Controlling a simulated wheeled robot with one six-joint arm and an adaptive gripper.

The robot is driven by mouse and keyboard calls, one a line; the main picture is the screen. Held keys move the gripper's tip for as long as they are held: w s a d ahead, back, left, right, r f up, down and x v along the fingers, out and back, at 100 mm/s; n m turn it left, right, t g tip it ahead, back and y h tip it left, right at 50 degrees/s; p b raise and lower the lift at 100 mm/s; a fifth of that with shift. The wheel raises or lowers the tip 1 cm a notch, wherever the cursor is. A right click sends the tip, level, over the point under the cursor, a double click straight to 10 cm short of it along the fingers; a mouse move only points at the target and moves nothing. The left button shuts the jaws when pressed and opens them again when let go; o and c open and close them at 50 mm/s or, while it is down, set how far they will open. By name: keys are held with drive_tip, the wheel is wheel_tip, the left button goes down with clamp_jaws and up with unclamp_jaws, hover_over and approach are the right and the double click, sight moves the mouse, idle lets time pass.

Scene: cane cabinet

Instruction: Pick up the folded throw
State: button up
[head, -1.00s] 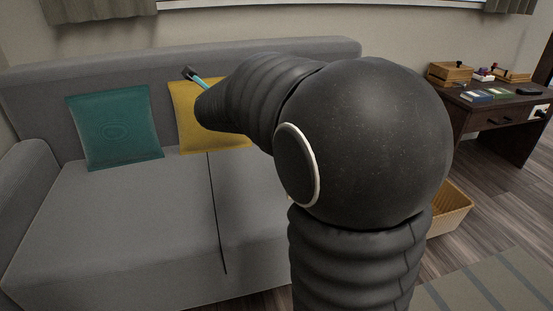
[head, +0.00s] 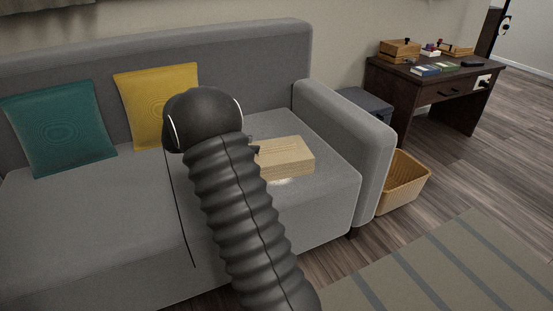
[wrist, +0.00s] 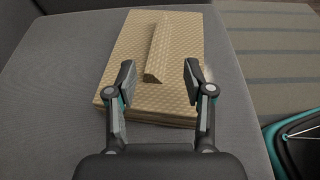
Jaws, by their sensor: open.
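The folded throw (head: 290,157) is a tan, flat rectangular stack lying on the right part of the grey sofa seat. In the wrist view the folded throw (wrist: 186,38) has a woven pattern and a raised ridge along the middle of its top. My gripper (wrist: 159,75) is open and empty, its fingers spread to either side of the ridge's near end, over the near part of the throw. I cannot tell its exact height above the throw. In the head view my arm hides most of the gripper and the throw's left end.
The sofa (head: 330,100) has a raised right armrest. A teal cushion (head: 60,128) and a yellow cushion (head: 140,90) lean on its back. A wicker basket (head: 403,182) stands on the floor right of the sofa. A dark desk (head: 420,85) with small items stands behind it.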

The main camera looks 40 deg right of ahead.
sight(274, 146)
drive_tip(key=x, duration=1)
drive_tip(key=shift+w+d+f, duration=0.1)
drive_tip(key=shift+d+f, duration=0.15)
drive_tip(key=shift+d, duration=0.05)
drive_tip(key=shift+c, duration=0.2)
clamp_jaws()
